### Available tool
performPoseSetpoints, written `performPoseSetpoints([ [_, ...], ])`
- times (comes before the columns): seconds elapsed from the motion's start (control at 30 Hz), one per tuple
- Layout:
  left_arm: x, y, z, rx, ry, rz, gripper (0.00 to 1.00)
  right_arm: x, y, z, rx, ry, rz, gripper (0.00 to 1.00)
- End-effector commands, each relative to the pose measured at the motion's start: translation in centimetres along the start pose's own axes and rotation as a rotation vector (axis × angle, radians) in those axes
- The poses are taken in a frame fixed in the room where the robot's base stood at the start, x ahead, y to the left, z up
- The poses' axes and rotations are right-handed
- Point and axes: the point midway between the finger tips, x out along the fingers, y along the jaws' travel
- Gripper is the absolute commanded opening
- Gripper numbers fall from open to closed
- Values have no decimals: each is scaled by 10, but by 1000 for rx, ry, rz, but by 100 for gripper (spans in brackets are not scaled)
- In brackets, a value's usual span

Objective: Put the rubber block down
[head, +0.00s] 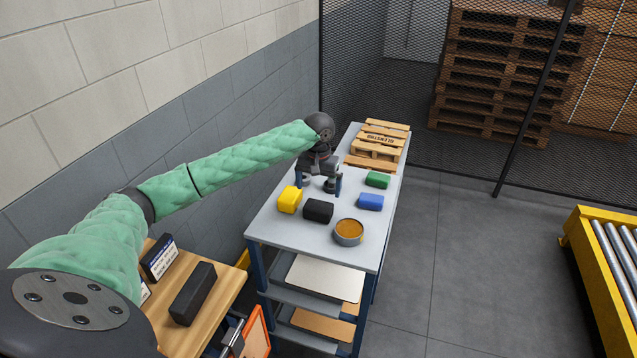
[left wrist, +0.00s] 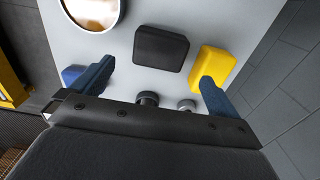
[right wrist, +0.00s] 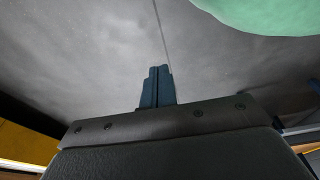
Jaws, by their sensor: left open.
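The likely rubber block is a black block (head: 318,211) lying on the grey cart top (head: 275,222), between a yellow block and a blue one. It also shows in the left wrist view (left wrist: 160,48). My left gripper (head: 318,184) is open, just behind the black block in the head view. In the left wrist view its blue fingers (left wrist: 157,70) are spread and the block lies ahead of the gap, apart from both. Nothing is held. My right gripper (right wrist: 157,70) is shut and empty over bare floor; the head view does not show it.
The cart also bears a yellow block (head: 290,199), a blue block (head: 371,202), a green block (head: 377,180), a round tin (head: 348,232) and small pallets (head: 376,148). A wooden table (head: 222,287) stands at lower left.

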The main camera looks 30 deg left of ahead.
Motion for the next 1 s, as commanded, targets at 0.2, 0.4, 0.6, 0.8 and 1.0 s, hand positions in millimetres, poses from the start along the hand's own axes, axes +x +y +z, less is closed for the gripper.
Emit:
performPoseSetpoints([
  [0.2,-23,0,0,0,1,0,100,-12,-6,-13,7,-12,-7,0],
  [0.4,-34,0,0,0,1,1,100,-18,-8,-18,9,-17,-10,0],
  [0.6,-34,0,0,0,0,1,100,-19,-8,-18,9,-18,-10,0],
  [0.8,-34,0,0,0,0,0,100,-19,-8,-18,9,-18,-9,0],
  [1.0,-34,0,0,0,0,0,100,-19,-7,-20,10,-16,-9,0],
])
